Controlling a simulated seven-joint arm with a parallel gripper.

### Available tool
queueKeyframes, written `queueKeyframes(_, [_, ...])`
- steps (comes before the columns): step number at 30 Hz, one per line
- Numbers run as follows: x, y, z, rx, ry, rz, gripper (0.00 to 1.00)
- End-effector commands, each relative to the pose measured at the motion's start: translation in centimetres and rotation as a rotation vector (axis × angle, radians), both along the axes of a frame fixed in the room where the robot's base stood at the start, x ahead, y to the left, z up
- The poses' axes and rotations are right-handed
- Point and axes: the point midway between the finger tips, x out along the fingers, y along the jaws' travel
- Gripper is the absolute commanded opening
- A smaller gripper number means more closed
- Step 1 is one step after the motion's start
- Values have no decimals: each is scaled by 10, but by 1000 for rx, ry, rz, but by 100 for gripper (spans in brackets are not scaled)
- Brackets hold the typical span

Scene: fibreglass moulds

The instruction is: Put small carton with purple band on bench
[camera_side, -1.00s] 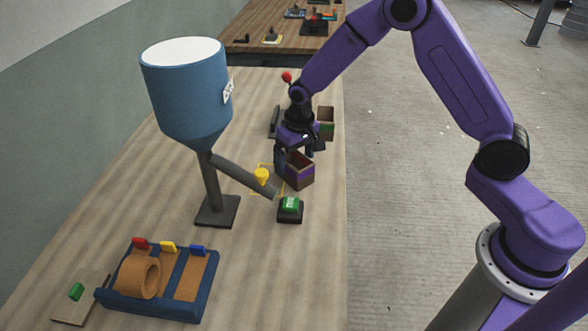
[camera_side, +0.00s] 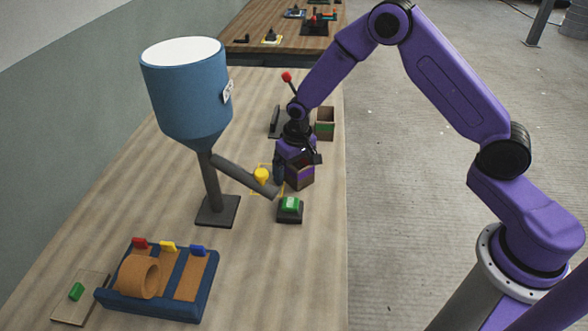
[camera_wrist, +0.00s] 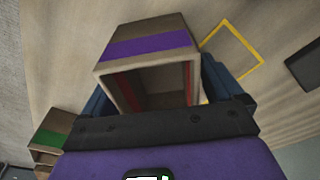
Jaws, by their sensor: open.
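The small carton with the purple band (camera_side: 301,178) is an open-topped brown box at the scale spout's right, apparently standing on the bench. In the wrist view the carton (camera_wrist: 150,50) shows its purple band and its open, hollow inside. My gripper (camera_side: 291,172) is down over the carton, with the jaws open. In the wrist view the fingers of my gripper (camera_wrist: 155,88) lie on either side of the carton; whether they touch it I cannot tell. The bench (camera_side: 255,265) is wood-topped. My gripper hides part of the carton in the side view.
A yellow square outline (camera_wrist: 234,25) lies beside the carton. A green-banded carton (camera_side: 325,125) stands behind. A blue hopper (camera_side: 187,95) with a slanting spout is left, and a green button (camera_side: 291,204) is in front. A blue tray (camera_side: 155,306) stands front left.

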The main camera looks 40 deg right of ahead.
Motion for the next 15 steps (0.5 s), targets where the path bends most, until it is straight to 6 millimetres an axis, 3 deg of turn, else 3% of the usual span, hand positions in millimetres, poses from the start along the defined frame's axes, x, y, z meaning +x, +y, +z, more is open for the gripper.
queueKeyframes(2, [0, 0, -1, 0, 0, 0, 90])
queueKeyframes(6, [0, 0, -1, 0, 0, 0, 45])
queueKeyframes(7, [0, 0, -1, 0, 0, 0, 38])
queueKeyframes(9, [0, 0, -1, 0, 0, 0, 34])
queueKeyframes(15, [0, 0, -1, 0, 0, 0, 34])
